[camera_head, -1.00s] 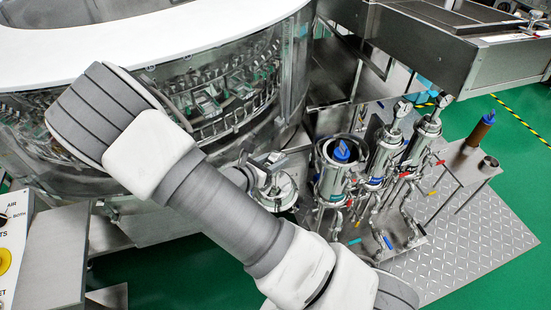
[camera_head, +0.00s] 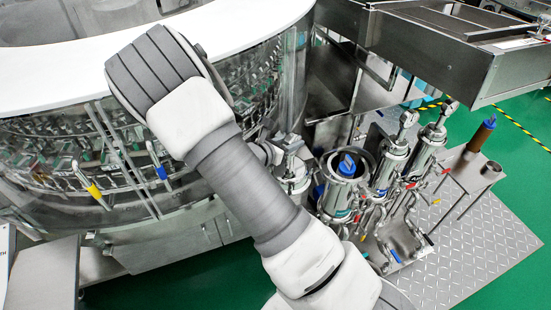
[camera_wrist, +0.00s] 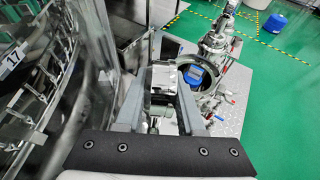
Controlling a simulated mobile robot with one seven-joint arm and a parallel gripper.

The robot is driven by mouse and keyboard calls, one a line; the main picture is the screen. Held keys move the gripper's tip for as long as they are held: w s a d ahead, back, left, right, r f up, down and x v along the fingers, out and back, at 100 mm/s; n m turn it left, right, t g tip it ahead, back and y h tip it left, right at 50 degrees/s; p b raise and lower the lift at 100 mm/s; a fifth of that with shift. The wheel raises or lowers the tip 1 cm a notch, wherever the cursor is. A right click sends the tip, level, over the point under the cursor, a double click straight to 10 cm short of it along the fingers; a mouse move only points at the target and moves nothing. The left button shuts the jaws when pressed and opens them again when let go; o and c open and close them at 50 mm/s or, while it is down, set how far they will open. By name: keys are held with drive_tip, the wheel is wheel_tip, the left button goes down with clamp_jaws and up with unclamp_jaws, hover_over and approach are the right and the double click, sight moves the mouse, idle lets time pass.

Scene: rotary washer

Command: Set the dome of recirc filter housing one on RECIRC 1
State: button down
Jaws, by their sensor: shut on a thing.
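My gripper (camera_wrist: 162,92) is shut on the silver metal dome, gripping a pale block-like part on its top (camera_wrist: 162,78). In the head view the dome (camera_head: 294,184) hangs just left of the open housing, apart from its rim as far as I can tell; my arm partly hides it. The open housing, which I take to be RECIRC 1, is a steel cylinder (camera_head: 339,194) with a blue-topped filter (camera_head: 347,165) standing inside. In the wrist view its round rim (camera_wrist: 219,80) and the blue filter top (camera_wrist: 194,72) show right of my fingers. I cannot read its label.
Two closed housings (camera_head: 389,168) (camera_head: 424,150) stand right of the open one, with pipes and coloured valve handles below. The round washer (camera_head: 60,150) stands close on the left. Bare tread plate (camera_head: 480,255) lies front right.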

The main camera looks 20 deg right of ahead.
drive_tip(key=d+r+m+g+h+b, duration=0.1)
drive_tip(key=d+r+b, duration=0.15)
drive_tip(key=d, duration=0.85)
drive_tip(key=d+r+m+g+b, duration=0.1)
drive_tip(key=d+r, duration=0.2)
drive_tip(key=d, duration=0.9)
wheel_tip(320, 180, down, 7)
drive_tip(key=b, duration=0.6)
drive_tip(key=shift+w+a+f, duration=0.15)
drive_tip(key=shift+w+f, duration=0.05)
drive_tip(key=shift+w, duration=0.05)
drive_tip(key=shift+c, duration=2.4)
unclamp_jaws()
drive_tip(key=shift+o, duration=0.2)
drive_tip(key=shift+s+a+f, duration=0.1)
drive_tip(key=shift+a+f, duration=0.05)
drive_tip(key=shift+f, duration=0.1)
drive_tip(key=p+v, duration=0.3)
drive_tip(key=v, duration=1.4)
drive_tip(key=shift+r, duration=0.2)
drive_tip(key=shift+a, duration=0.15)
